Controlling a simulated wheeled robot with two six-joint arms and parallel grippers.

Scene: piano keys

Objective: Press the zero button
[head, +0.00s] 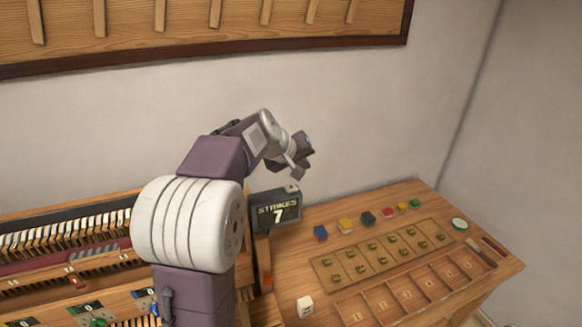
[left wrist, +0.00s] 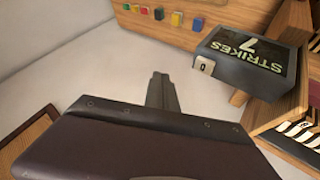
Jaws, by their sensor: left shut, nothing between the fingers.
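A dark display box (head: 277,211) reads "STRIKES 7" and stands between the piano keys and the wooden table. The zero button (head: 292,188) is a small pale block on top of the box. In the left wrist view the button (left wrist: 204,66) shows a "0" on the edge of the display box (left wrist: 245,60). My left gripper (head: 299,172) is shut and empty, a little above the button in the head view. In the left wrist view its closed fingers (left wrist: 161,92) are left of the button and apart from it. My right gripper is not in view.
Piano keys (head: 65,233) lie at the left, partly behind my left arm. The wooden table (head: 290,255) holds several coloured blocks, a compartment tray (head: 408,290) and a white cube (head: 305,306). A wall stands behind, with a framed wooden board above.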

